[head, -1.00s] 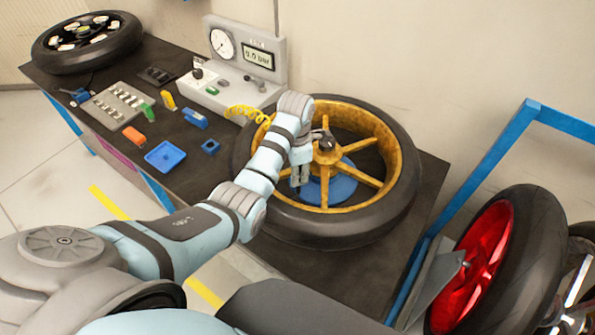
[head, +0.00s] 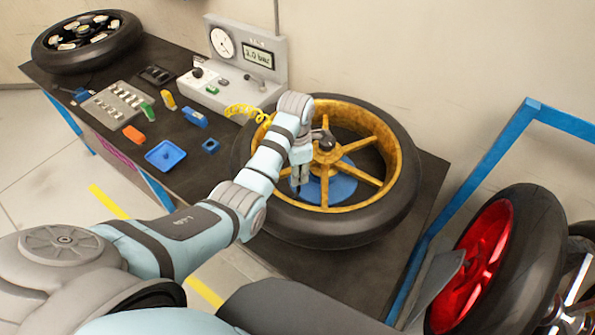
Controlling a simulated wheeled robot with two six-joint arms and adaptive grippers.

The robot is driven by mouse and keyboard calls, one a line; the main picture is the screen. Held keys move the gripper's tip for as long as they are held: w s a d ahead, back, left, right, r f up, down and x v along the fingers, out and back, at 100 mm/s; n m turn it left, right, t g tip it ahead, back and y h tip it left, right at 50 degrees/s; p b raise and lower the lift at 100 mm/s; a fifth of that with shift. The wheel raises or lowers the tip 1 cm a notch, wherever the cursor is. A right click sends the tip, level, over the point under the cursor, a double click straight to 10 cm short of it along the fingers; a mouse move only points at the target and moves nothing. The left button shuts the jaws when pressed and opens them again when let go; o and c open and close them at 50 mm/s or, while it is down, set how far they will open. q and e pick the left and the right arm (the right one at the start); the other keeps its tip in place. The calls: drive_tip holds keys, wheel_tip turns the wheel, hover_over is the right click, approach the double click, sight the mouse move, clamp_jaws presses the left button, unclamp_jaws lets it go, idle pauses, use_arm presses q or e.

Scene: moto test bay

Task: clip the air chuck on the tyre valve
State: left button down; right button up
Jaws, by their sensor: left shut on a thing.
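The yellow-spoked wheel with its black tyre (head: 335,226) lies flat on the dark bench. My left gripper (head: 299,183) points down inside the rim, near the spokes at the wheel's left side. It is shut on the air chuck, which is mostly hidden by the fingers. The yellow coiled hose (head: 245,111) runs from the gauge console (head: 229,92) and passes behind my left arm. The tyre valve is too small or hidden to make out. The console display (head: 258,57) shows a bar reading above zero. My right gripper is not in view.
A blue tray (head: 165,156), an orange block (head: 133,134) and a socket rack (head: 116,101) lie left of the wheel. Another wheel (head: 87,42) lies at the far left. A red-rimmed wheel (head: 474,267) and blue frame (head: 497,155) stand at the right.

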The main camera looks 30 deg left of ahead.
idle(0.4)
use_arm(q)
drive_tip(key=c, duration=1)
unclamp_jaws()
drive_tip(key=shift+o, duration=0.2)
